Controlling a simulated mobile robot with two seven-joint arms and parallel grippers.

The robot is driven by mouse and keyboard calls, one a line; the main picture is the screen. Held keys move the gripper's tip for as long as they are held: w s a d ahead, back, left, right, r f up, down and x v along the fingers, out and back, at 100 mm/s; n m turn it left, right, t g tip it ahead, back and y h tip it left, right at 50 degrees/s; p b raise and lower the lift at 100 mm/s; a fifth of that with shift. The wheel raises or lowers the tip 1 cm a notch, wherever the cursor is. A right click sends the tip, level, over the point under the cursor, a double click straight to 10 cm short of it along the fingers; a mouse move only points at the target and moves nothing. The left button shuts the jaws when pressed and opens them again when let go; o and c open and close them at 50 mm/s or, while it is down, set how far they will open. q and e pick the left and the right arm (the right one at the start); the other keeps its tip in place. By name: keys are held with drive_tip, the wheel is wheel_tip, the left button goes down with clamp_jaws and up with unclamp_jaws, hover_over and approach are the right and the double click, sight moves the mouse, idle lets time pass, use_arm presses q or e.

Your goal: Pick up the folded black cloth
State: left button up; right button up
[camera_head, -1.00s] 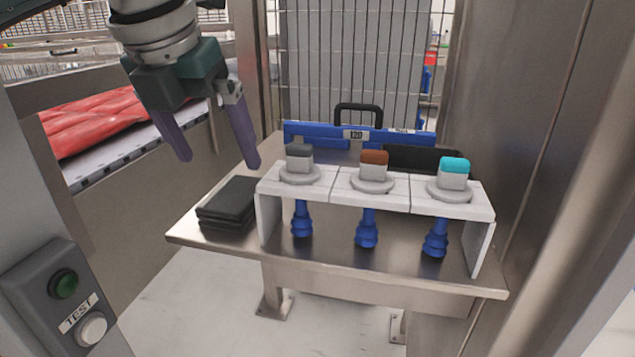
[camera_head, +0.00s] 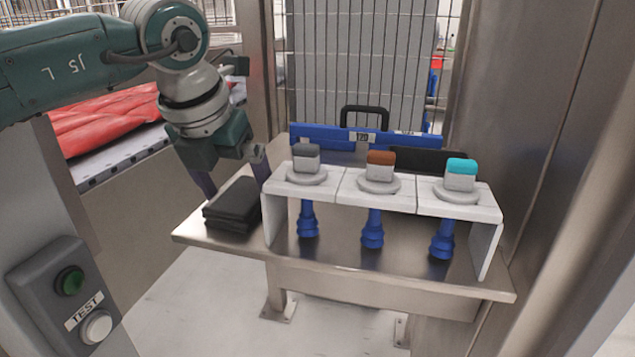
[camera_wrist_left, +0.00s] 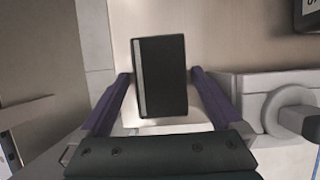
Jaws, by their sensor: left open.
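The folded black cloth (camera_head: 235,205) lies as a flat dark stack on the left end of the steel table (camera_head: 350,262). In the left wrist view the cloth (camera_wrist_left: 162,76) shows as a dark rectangle with a pale strip along its left edge, between the two purple fingers. My left gripper (camera_head: 232,178) is open, with one finger on either side of the cloth in the picture. In the head view the lower part of the left finger is hidden behind the cloth. I see no contact between fingers and cloth. My right gripper is not in view.
A white rack (camera_head: 400,203) with several blue suction cups stands close to the right of the cloth. A grey button box (camera_head: 75,292) is at the lower left. A metal post rises at the right.

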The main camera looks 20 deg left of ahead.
use_arm(q)
drive_tip(key=shift+f, duration=0.25)
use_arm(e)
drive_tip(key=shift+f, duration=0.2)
use_arm(q)
drive_tip(key=shift+c, duration=0.4)
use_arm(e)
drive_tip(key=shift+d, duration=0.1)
use_arm(q)
drive_tip(key=c, duration=1)
drive_tip(key=shift+c, duration=0.2)
drive_tip(key=shift+r, duration=0.1)
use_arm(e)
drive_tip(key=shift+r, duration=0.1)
